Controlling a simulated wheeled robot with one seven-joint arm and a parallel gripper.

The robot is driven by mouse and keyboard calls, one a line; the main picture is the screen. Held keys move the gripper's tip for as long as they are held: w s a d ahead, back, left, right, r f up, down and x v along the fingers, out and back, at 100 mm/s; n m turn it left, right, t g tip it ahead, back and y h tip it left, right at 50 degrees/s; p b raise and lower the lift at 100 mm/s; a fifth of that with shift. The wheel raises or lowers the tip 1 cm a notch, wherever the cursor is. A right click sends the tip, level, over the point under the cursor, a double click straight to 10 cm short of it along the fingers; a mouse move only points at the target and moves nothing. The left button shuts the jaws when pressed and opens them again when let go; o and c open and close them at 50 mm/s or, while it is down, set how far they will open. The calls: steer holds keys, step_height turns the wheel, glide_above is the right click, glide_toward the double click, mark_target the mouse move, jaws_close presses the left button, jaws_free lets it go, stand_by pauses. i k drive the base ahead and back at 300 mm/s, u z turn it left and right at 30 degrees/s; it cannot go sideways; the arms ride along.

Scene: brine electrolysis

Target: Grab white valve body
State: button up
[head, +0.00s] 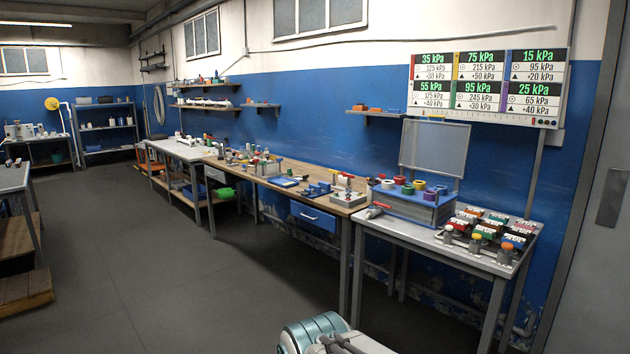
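Several small valve-like pieces stand in rows on the grey table (398,232) at the right, with red, orange, green and dark colours and pale tops. At the front of this group is a small whitish piece (448,236), which may be the white valve body; it is too small to be sure. Part of my arm shows at the bottom edge, well short of the table. My gripper is not in view.
A blue-grey box (412,207) with coloured rings on top stands left of the valve pieces. A red-handled item (375,211) lies near the table's left edge. A wooden workbench (262,178) adjoins on the left. A pressure board (487,88) hangs above. The floor (180,270) at left is clear.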

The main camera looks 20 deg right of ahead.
mark_target(341, 179)
steer(key=u, duration=0.15)
steer(key=i, duration=3.45)
steer(key=z, duration=0.55)
steer(key=i, duration=1.55)
steer(key=z, duration=1.8)
steer(key=i, duration=1.15)
steer(key=z, duration=0.7)
